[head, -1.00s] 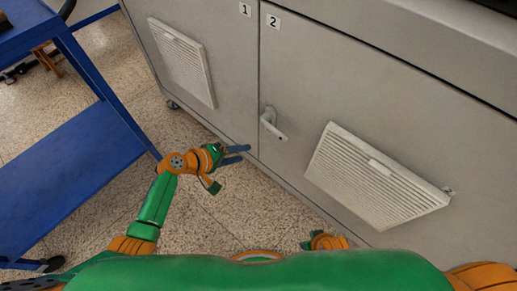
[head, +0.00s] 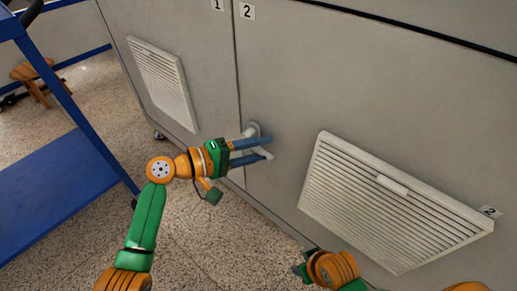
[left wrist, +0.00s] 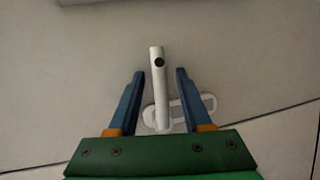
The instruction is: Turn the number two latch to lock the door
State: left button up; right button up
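The number two latch (head: 252,129) is a light grey lever handle on the cabinet door (head: 330,90) marked with a "2" label (head: 247,11). My left gripper (head: 268,148) is at the latch, its blue fingers partly covering it. In the left wrist view the latch handle (left wrist: 158,90) stands between the two fingers of the open left gripper (left wrist: 160,72), with a gap on each side. The oval base plate (left wrist: 195,107) shows behind the right finger. My right gripper (head: 304,268) is low in the head view, away from the door; its fingers are hard to make out.
A white louvred vent (head: 390,205) is right of the latch, and another vent (head: 163,82) is on the door marked "1" (head: 217,5). A blue cart (head: 60,185) stands at the left, with a wooden stool (head: 33,75) behind it. The speckled floor (head: 200,240) below is clear.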

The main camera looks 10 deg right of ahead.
pick_arm(q)
grip_shut()
dwell(1.3)
